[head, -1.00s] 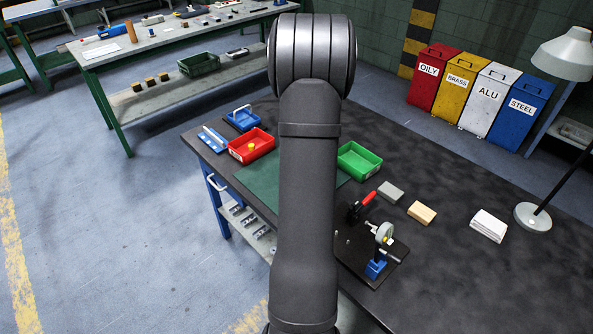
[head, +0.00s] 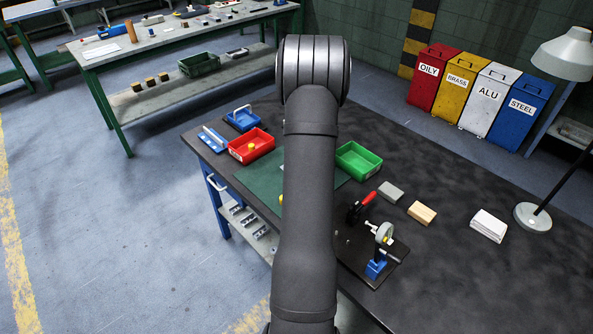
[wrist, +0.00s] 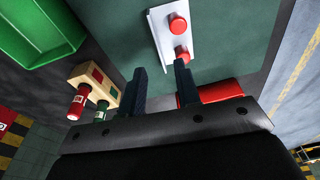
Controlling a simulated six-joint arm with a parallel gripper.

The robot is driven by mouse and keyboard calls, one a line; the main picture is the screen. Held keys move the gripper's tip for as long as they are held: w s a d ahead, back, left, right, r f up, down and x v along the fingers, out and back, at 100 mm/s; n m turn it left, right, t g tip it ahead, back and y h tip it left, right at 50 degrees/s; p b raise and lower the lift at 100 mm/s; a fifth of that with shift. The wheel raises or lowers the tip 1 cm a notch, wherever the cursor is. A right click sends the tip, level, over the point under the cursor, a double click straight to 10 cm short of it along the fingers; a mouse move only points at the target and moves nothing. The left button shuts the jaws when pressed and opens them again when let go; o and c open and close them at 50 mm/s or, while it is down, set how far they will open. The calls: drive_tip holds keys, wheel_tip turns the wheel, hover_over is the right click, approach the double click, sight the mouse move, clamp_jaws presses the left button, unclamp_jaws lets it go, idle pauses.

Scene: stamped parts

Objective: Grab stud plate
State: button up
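The stud plate (wrist: 163,38) is a white plate with two red round studs, lying on the green mat (wrist: 118,28) in the wrist view. My gripper (wrist: 159,80) is open, with its two dark fingers apart. In that picture the fingertips are close to the near end of the plate, with nothing seen between them. I cannot tell the height gap. In the head view my own arm hides the gripper and most of the middle of the mat.
A green bin (head: 358,161) and a red bin (head: 251,145) flank the mat. A beige block (wrist: 91,72) with red and green handled pieces is left of my fingers. A fixture with a red-handled clamp (head: 364,203) stands at the right front.

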drive_tip(key=f, duration=0.2)
drive_tip(key=w+f, duration=0.1)
drive_tip(key=f, duration=0.5)
drive_tip(key=shift+w+a, duration=0.15)
drive_tip(key=shift+a, duration=0.2)
clamp_jaws()
